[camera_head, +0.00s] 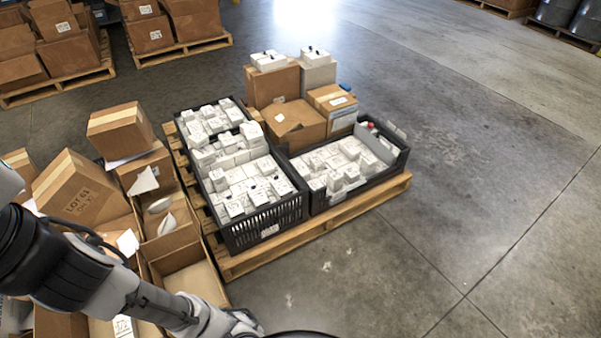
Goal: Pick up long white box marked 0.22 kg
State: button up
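Many small white boxes fill the black crates on the wooden pallet, some in the left crate (262,228) and some in the right crate (352,190). Two flat white boxes lie on top of the cardboard stack, one at the left (268,61) and one at the right (314,55). The markings are too small to read, so I cannot tell which box is marked 0.22 kg. My gripper (247,326) is at the bottom edge, in front of the pallet and low in the picture. Its fingers are not clear, and I see nothing held.
The pallet (318,217) also carries cardboard boxes (331,103) at the back. Open and tilted cartons (78,188) crowd the left, close to my arm. More loaded pallets (182,48) stand at the back left. The concrete floor at the right is clear.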

aim_at(306, 173)
jog(key=i+l, duration=0.3)
jog(key=i, duration=0.3)
jog(key=i+l+u, duration=0.1)
jog(key=i+l, duration=0.15)
jog(key=i, duration=0.3)
jog(key=i+l+u, duration=0.1)
jog(key=i+l, duration=0.25)
jog(key=i, duration=0.2)
jog(key=i+l, duration=0.4)
jog(key=i, duration=0.2)
